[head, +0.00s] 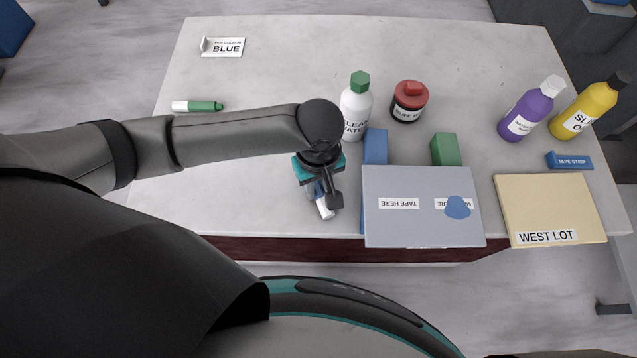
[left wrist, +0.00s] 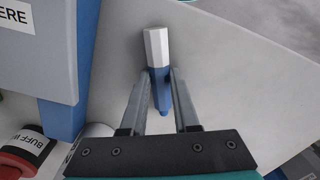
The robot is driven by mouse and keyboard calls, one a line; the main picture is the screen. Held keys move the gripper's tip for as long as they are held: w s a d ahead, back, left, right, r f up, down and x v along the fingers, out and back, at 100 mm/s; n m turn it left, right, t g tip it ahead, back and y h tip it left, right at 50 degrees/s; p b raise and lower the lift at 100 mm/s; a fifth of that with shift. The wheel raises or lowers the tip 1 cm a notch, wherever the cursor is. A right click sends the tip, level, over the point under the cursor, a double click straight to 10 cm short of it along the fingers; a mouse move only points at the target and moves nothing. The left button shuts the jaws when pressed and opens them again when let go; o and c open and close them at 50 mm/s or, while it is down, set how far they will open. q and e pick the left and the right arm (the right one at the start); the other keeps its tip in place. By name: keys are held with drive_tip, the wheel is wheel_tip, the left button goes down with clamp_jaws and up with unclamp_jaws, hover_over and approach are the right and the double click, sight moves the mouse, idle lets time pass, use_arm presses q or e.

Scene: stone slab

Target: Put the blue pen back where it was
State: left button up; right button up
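The blue pen (head: 325,207), with a white end and a blue body, is under my left gripper (head: 322,190) near the slab's front edge. In the left wrist view the pen (left wrist: 157,50) lies between the fingertips (left wrist: 161,78), which close on its blue body with no clear gap. I cannot tell whether it touches the slab. A white holder labelled BLUE (head: 224,47) is at the slab's back left. My right gripper is not in view.
A green-and-white pen (head: 198,106) lies at the left. A white bottle (head: 356,107), red jar (head: 409,102), grey box (head: 423,225), blue block (head: 375,147), green block (head: 445,149) and tan box (head: 550,208) stand to the right. The slab's back middle (head: 330,45) is clear.

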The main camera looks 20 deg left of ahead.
sight(319, 190)
use_arm(q)
drive_tip(key=o, duration=0.4)
drive_tip(key=shift+o, duration=0.2)
drive_tip(key=shift+r, duration=0.15)
wheel_tip(319, 190, up, 12)
drive_tip(key=p, duration=0.5)
